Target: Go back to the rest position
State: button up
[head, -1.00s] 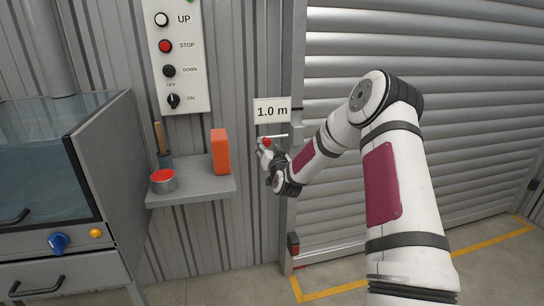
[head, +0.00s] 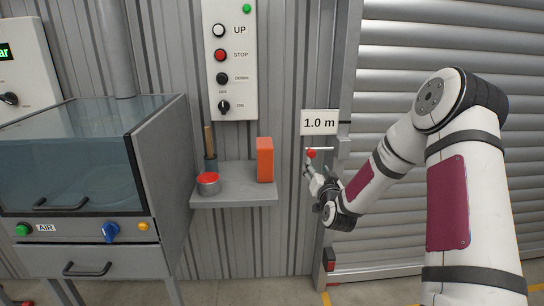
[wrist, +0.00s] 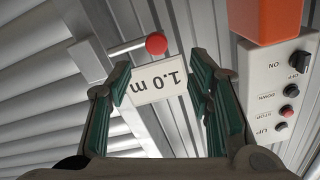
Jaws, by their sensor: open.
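My gripper (head: 312,172) is in front of the wall beside the shutter, just below the "1.0 m" sign (head: 319,122). In the wrist view its two green-padded fingers (wrist: 164,95) stand apart with nothing between them. A white rod with a red knob (head: 311,153) sticks out near the fingertips. The red knob also shows in the wrist view (wrist: 156,44), beyond the fingers and apart from them. My arm reaches in from the right, bent at the elbow.
A grey shelf (head: 235,197) holds a red-topped tin (head: 208,183), a brush (head: 209,147) and an orange block (head: 265,160). A control panel (head: 230,60) hangs above. A glass-fronted cabinet (head: 80,180) stands left. The roller shutter (head: 390,90) is closed where visible.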

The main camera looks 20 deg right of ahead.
jog(key=s+a+r+n+g+y, duration=0.25)
jog(key=s+a+g, duration=0.2)
jog(key=a, duration=0.25)
jog(key=s+a+r+n+g+y, duration=0.1)
jog(key=s+a+r+n+g, duration=0.25)
jog(key=s+a, duration=0.3)
jog(key=s+a+r+g+y, duration=0.1)
jog(key=s+a+g, duration=0.2)
jog(key=s, duration=1)
jog(key=s+a+r+g, duration=0.2)
jog(key=s+a, duration=0.1)
jog(key=s, duration=1)
jog(key=s+a+r+g+y, duration=0.1)
jog(key=s+a+g, duration=0.2)
jog(key=s, duration=1)
notch_tip(320, 180, up, 15)
jog(key=t+p, duration=0.2)
jog(key=p, duration=1.1)
jog(key=shift+d+n+t, duration=0.35)
jog(key=shift+n+t, duration=0.05)
jog(key=shift+s+h, duration=0.1)
jog(key=shift+h, duration=0.15)
